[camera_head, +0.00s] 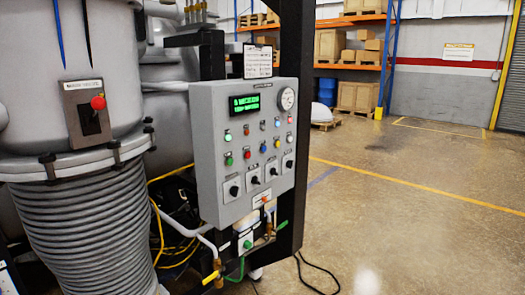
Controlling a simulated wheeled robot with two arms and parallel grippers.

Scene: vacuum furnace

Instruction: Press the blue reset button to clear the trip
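The blue button (263,148) sits in the lower row of small round controls on the grey control panel (207,150). A red button (247,154) is to its left and a yellow one (277,143) to its right. The panel is near the middle of the view, turned slightly to the right. A green-lit display (245,104) is above the controls; its text is too small to read surely. Neither of my grippers is in view, and nothing covers the blue button.
Several black rotary knobs (254,180) sit below the buttons. A ribbed furnace vessel (95,225) with a red stop button (98,103) stands at left. Yellow hoses, valves and a black cable (312,283) lie low. The floor (425,225) at right is open.

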